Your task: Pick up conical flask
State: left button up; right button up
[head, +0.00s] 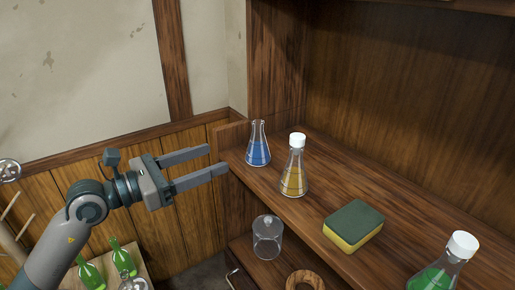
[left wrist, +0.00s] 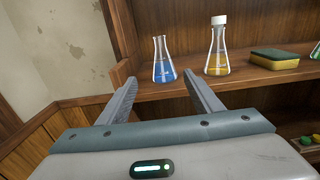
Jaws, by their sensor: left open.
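A conical flask with blue liquid and no stopper (head: 258,150) stands upright at the left end of the wooden shelf. A conical flask with yellow liquid and a white cap (head: 294,175) stands just right of it. A third capped flask with green liquid (head: 440,275) is at the lower right. My left gripper (head: 219,161) is open and empty, its fingers pointing right toward the blue flask, apart from it. In the left wrist view the blue flask (left wrist: 164,67) shows beyond and between the fingertips, with the yellow flask (left wrist: 217,58) to the right. My right gripper is not in view.
A green and yellow sponge (head: 353,226) lies on the shelf (head: 325,165). A raised wooden edge (head: 229,133) closes the shelf's left end. Below are a glass jar (head: 268,238), a wooden ring (head: 305,279) and green bottles (head: 122,258). The air before the shelf is clear.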

aim_at(249, 146)
pick_arm(q)
jog(key=p+x, duration=0.5)
jog(key=x, duration=0.6)
jog(key=shift+d+r, duration=0.1)
jog(key=shift+r, duration=0.05)
jog(key=shift+w+d+f+p, duration=0.2)
jog(key=shift+w+d+p, duration=0.1)
jog(key=shift+d, duration=0.15)
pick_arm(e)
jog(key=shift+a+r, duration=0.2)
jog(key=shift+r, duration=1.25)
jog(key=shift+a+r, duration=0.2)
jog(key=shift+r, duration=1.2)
